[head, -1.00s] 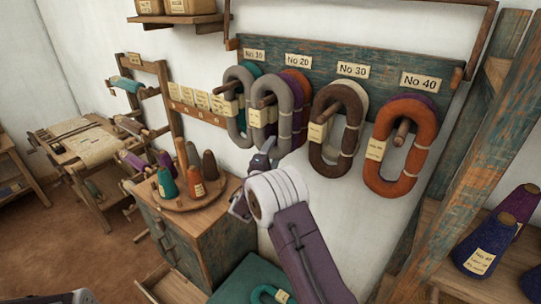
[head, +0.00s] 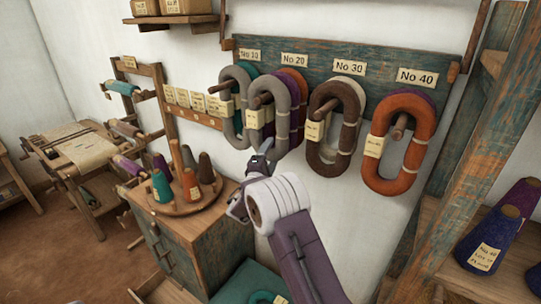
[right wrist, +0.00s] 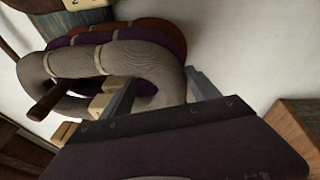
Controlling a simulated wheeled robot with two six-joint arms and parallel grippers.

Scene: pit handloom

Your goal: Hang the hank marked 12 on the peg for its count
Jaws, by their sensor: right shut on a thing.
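A grey hank (head: 283,123) with pale ties hangs around the No 20 peg (head: 262,99), in front of a purple and an orange-brown hank. My right gripper (head: 264,152) is shut on the lower end of this grey hank. In the right wrist view the grey hank (right wrist: 160,75) lies between my fingers, and the brown peg (right wrist: 45,102) passes through its loop. Its paper tag (head: 262,117) is too small to read, so I cannot confirm a 12. The board (head: 325,54) has labels No 10, No 20, No 30 and No 40. My left gripper is out of view.
Grey and teal hanks (head: 229,122) hang close on the left at No 10. Brown and cream hanks (head: 320,150) are at No 30, orange and purple (head: 378,180) at No 40. A cabinet (head: 205,255) with yarn cones stands below left. A wooden post (head: 470,130) is at right.

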